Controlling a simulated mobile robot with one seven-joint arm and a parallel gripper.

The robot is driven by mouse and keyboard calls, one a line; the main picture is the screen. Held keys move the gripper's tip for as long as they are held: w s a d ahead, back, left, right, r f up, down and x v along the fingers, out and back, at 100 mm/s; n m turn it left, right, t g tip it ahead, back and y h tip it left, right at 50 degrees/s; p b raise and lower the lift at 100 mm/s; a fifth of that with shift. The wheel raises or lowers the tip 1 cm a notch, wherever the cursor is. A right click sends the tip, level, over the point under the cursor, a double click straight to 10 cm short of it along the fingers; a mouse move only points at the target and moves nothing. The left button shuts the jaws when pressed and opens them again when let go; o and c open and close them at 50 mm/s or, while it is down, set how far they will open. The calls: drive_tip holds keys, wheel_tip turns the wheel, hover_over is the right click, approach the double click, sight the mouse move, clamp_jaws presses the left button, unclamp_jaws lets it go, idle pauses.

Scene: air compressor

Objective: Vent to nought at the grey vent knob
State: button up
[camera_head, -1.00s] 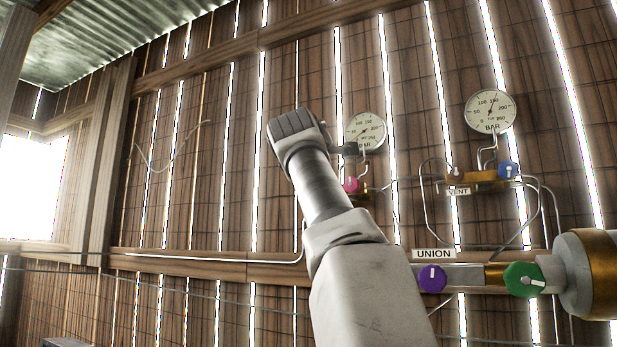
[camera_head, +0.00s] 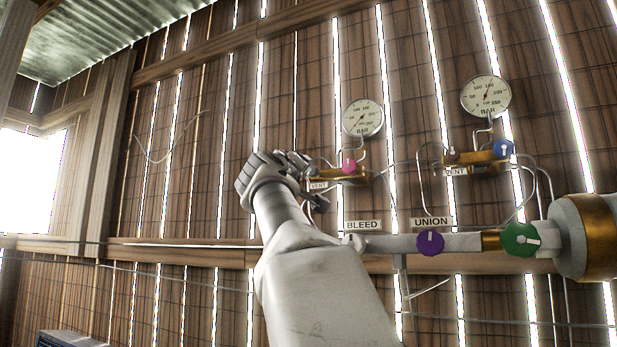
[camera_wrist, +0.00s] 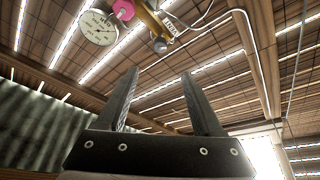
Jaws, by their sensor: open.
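The left brass manifold (camera_head: 347,178) on the plank wall carries a pink knob (camera_head: 349,166) and a VENT label (camera_head: 318,186). In the wrist view a small greyish knob (camera_wrist: 160,45) sits at the manifold's end beside the VENT label (camera_wrist: 169,28). In the head view my gripper largely hides that end. My gripper (camera_head: 312,180) is open and empty, just left of the manifold. In the wrist view its two fingers (camera_wrist: 160,73) stand apart, with the greyish knob beyond their tips. No contact shows. The left gauge (camera_head: 362,117) stands above; I cannot read its needle surely.
A second manifold (camera_head: 478,163) with a blue knob (camera_head: 503,149), its own VENT label (camera_head: 456,171) and a gauge (camera_head: 486,96) is at the right. Below runs a pipe with BLEED and UNION labels, a purple knob (camera_head: 429,242) and a green knob (camera_head: 520,239). Thin tubes loop around.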

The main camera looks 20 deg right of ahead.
sight(311, 170)
drive_tip(key=p+x, duration=1.3)
drive_tip(key=x, duration=0.2)
drive_tip(key=shift+w+d+r, duration=0.15)
drive_tip(key=shift+r, duration=0.05)
drive_tip(key=shift+p+x, duration=0.95)
drive_tip(key=shift+p, duration=0.1)
drive_tip(key=shift+f, duration=0.2)
clamp_jaws()
drive_tip(key=shift+r, duration=0.1)
